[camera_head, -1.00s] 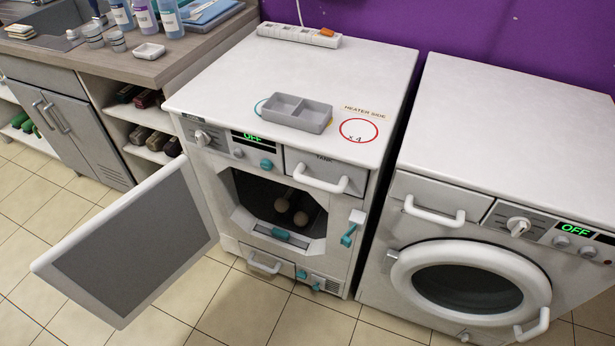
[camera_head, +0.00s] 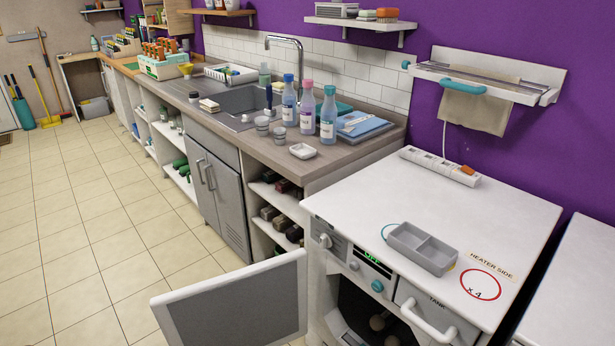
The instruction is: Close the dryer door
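The dryer (camera_head: 430,215) is a white machine at the lower right, with a grey two-compartment tray (camera_head: 422,248) on its top. Its door (camera_head: 235,307) stands wide open, swung out to the left, a white frame around a grey panel. The lower part of the door is cut off by the picture's bottom edge. The dark drum opening (camera_head: 362,312) shows round brownish balls inside. Neither of my grippers is in view.
A counter (camera_head: 350,155) with a sink, bottles and a small white dish runs along the wall left of the dryer. A second white machine (camera_head: 575,290) stands at the right. The tiled floor (camera_head: 100,240) at left is clear.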

